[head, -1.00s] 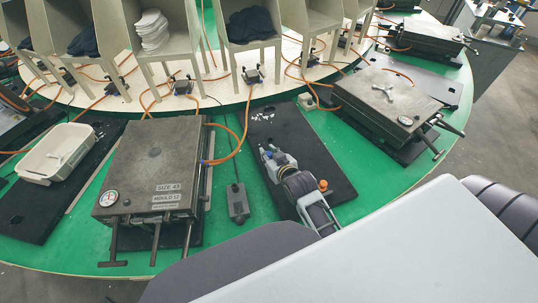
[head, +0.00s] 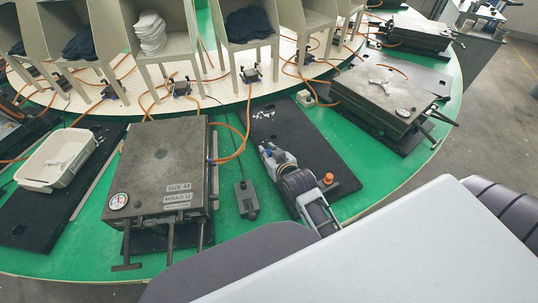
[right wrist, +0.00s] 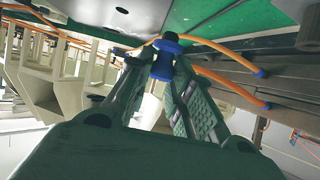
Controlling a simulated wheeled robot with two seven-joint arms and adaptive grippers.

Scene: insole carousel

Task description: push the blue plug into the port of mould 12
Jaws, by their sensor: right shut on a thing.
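Mould 12 (head: 160,165) is a dark metal box with a dial gauge and labels, on the green table at left of centre in the head view. A blue fitting with an orange hose shows at its right side; I cannot make out which port is free. My right gripper (head: 268,152) is to the right of the mould, apart from it, above a black mat. In the right wrist view, my right gripper (right wrist: 163,68) is shut on the blue plug (right wrist: 166,46), a spool-like piece at the fingertips. An orange hose runs close behind it. My left gripper is not in view.
A small grey box (head: 246,197) lies between the mould and my right arm. A white tray (head: 58,160) stands at left, another mould (head: 380,95) at right. Grey bins (head: 245,25) line the back. Orange hoses cross the table. The black mat (head: 285,128) is mostly bare.

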